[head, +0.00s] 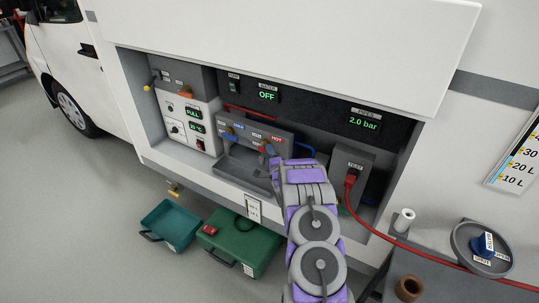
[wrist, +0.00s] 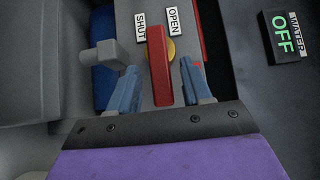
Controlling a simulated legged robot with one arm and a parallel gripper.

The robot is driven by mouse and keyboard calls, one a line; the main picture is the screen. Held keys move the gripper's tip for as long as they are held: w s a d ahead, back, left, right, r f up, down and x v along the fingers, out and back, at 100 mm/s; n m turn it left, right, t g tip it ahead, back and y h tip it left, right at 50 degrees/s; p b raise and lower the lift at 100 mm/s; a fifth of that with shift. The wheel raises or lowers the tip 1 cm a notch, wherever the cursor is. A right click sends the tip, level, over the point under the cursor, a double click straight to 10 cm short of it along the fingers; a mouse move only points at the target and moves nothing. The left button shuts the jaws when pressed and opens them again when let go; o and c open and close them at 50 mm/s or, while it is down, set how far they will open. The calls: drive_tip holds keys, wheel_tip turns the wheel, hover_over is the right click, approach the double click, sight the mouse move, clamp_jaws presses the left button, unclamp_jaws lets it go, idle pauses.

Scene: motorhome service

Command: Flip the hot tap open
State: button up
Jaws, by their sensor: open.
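The hot tap's red lever (wrist: 158,65) stands between the two blue fingers of my open gripper (wrist: 160,80) in the wrist view, with a gap visible on both sides. A yellow round piece (wrist: 171,50) shows behind the lever. A SHUT label (wrist: 141,32) is to the left of the lever's far end and an OPEN label (wrist: 174,20) to its right. In the head view my gripper (head: 270,150) is at the grey tap block, just below the HOT label (head: 277,139), and the arm hides part of the block.
A grey spout-like part (wrist: 103,56) sits left of my fingers. The WATER display (head: 267,95) reads OFF and the PIPES display (head: 364,121) reads 2.0 bar. A red cable (head: 349,188) plugs into the grey TEST box right of my arm. Green boxes (head: 241,241) lie on the floor.

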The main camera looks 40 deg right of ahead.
drive_tip(key=shift+w+d, duration=0.3)
drive_tip(key=shift+w, duration=0.2)
drive_tip(key=shift+w+d+f, duration=0.1)
drive_tip(key=shift+d, duration=0.3)
drive_tip(key=shift+a, duration=0.3)
drive_tip(key=c, duration=0.4)
clamp_jaws()
